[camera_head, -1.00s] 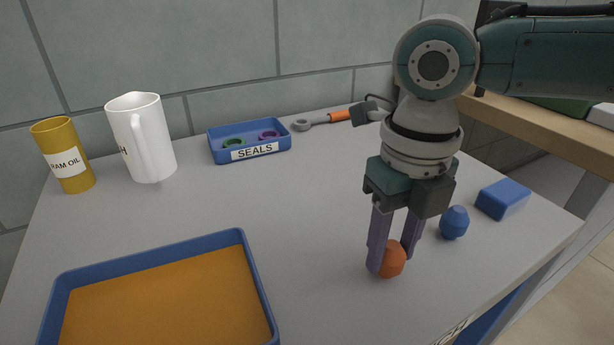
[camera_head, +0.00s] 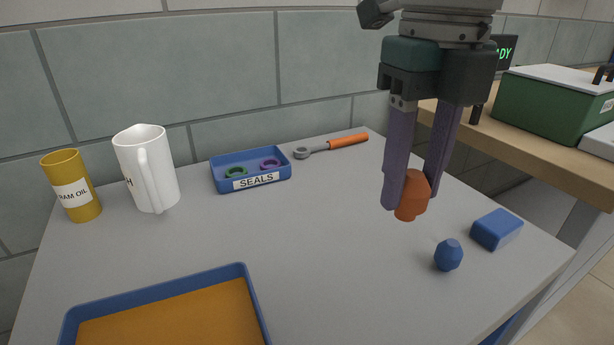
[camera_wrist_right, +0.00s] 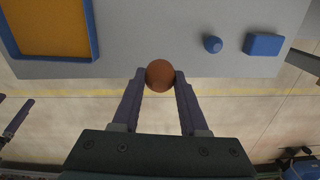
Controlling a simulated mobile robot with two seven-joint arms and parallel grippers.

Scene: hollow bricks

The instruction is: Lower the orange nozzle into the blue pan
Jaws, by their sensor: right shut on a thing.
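The orange nozzle (camera_head: 411,198) is held between the fingers of my right gripper (camera_head: 418,190), in the air above the grey table. In the right wrist view the nozzle (camera_wrist_right: 160,75) sits between both fingertips (camera_wrist_right: 160,80). The blue pan (camera_head: 163,286) with an orange-brown floor lies at the front left of the table, cut off by the lower picture edge. In the right wrist view the pan (camera_wrist_right: 96,30) is at the upper left. The gripper is well to the right of the pan in the head view. My left gripper is not in the head view.
A small blue nozzle-like piece (camera_head: 448,255) and a blue block (camera_head: 497,229) stand at the right. The table middle is clear.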

